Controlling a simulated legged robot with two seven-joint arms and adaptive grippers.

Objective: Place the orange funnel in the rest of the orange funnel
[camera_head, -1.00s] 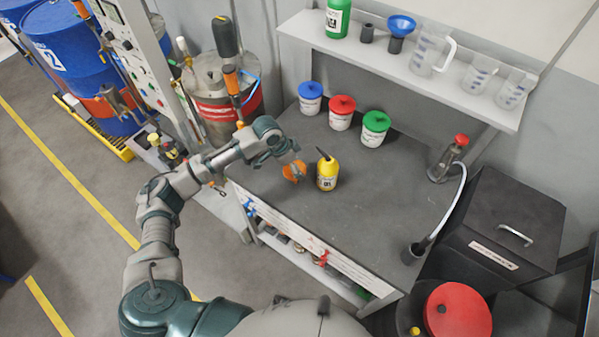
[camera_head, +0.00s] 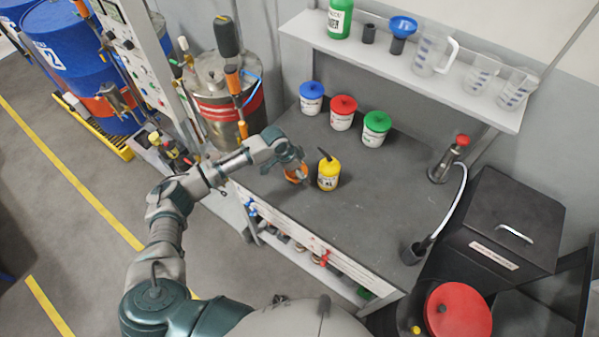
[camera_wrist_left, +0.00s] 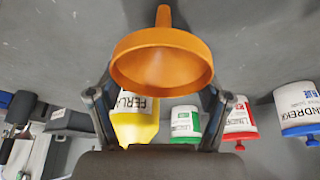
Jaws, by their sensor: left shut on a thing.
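The orange funnel (camera_head: 294,177) is at the left front part of the dark bench top, just left of a yellow bottle (camera_head: 328,176). My left gripper (camera_head: 298,172) is shut on it. In the left wrist view the funnel (camera_wrist_left: 162,68) sits between the two fingers (camera_wrist_left: 158,100), its wide rim toward the camera and its spout pointing to the top. I cannot tell whether it touches the bench. A black cylindrical holder (camera_head: 369,34), apparently the orange funnel's rest, stands empty on the wall shelf. Beside it, a blue funnel (camera_head: 402,26) sits in a similar black holder. My right gripper is not in view.
Tubs with blue (camera_head: 311,98), red (camera_head: 342,112) and green (camera_head: 375,128) lids stand at the back of the bench. The shelf (camera_head: 440,83) also holds a green bottle (camera_head: 340,18) and clear measuring jugs (camera_head: 428,50). The bench middle and right are mostly clear.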

